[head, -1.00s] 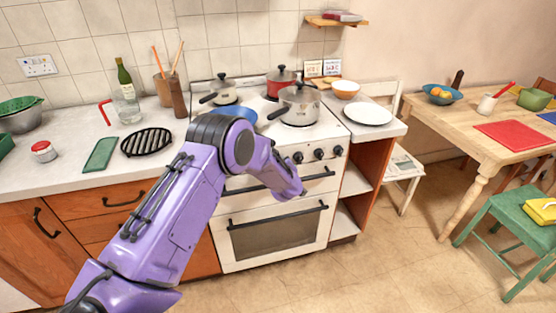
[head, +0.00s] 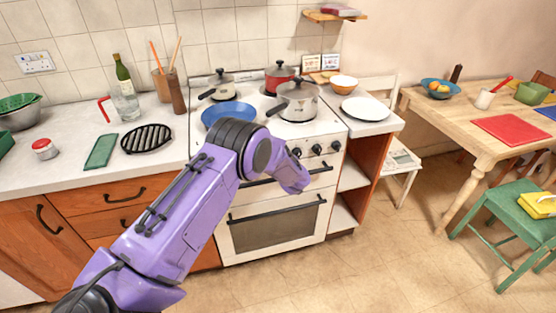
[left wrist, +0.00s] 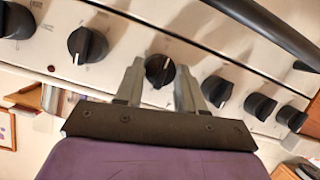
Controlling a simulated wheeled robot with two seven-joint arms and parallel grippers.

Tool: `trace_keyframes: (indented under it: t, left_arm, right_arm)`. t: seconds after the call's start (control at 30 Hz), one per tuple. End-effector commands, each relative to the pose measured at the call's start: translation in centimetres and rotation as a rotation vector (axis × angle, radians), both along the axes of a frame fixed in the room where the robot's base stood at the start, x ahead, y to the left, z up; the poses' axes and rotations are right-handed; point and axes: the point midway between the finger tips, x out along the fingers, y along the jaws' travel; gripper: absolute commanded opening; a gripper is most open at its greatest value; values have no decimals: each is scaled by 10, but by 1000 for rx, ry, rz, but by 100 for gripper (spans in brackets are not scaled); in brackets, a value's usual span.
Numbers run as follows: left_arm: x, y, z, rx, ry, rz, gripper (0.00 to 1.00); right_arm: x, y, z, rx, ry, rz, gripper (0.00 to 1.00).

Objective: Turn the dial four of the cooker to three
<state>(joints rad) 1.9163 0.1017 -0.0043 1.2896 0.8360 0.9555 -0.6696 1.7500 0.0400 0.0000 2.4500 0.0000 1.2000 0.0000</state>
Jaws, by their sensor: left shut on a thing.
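The white cooker (head: 232,235) stands in the middle of the head view, with black dials along its front panel. My left arm reaches to this panel and hides part of it; its fingertips are hidden there. In the left wrist view my left gripper (left wrist: 159,88) has one finger on each side of a black dial (left wrist: 160,70) and is shut on it. This dial has a pale pointer mark; its setting is too small to read. Two dials lie to its left, the nearer one (left wrist: 87,45) clear of the fingers. Several more lie to its right, including one close by (left wrist: 217,90). My right gripper is not in view.
A black oven handle (left wrist: 265,28) runs close to the dials in the left wrist view. On the hob are a blue pan (head: 228,113), a grey pot (head: 297,101) and a red pot (head: 279,77). The floor before the cooker is mostly clear.

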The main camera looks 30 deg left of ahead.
Motion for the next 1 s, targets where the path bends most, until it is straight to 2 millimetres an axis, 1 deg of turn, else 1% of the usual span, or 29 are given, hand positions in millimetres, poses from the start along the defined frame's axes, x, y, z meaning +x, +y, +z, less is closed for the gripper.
trace_keyframes:
  t: [0.17, 0.2, 0.27, 0.53, 0.63, 0.77, 0.9, 1.0]
  left_arm:
    - [-1, 0, -2, -1, 4, 0, 8]
    - [-1, 0, -2, -1, 4, 0, 45]
    - [-1, 0, -2, -1, 4, 0, 64]
    - [-1, 0, -1, -1, 1, 0, 64]
    - [-4, -6, 2, -1, 1, -2, 64]
    - [-19, -24, 11, -1, 1, -5, 64]
    - [-41, -48, 23, -1, 1, -4, 64]
    - [-53, -61, 31, 0, 0, -2, 64]
  right_arm:
    - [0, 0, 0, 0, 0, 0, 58]
    - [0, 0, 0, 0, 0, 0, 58]
    - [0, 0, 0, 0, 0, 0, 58]
    - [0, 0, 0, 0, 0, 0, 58]
    - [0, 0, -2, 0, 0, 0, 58]
    - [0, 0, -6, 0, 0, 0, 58]
    - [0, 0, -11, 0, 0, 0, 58]
    - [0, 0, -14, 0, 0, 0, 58]
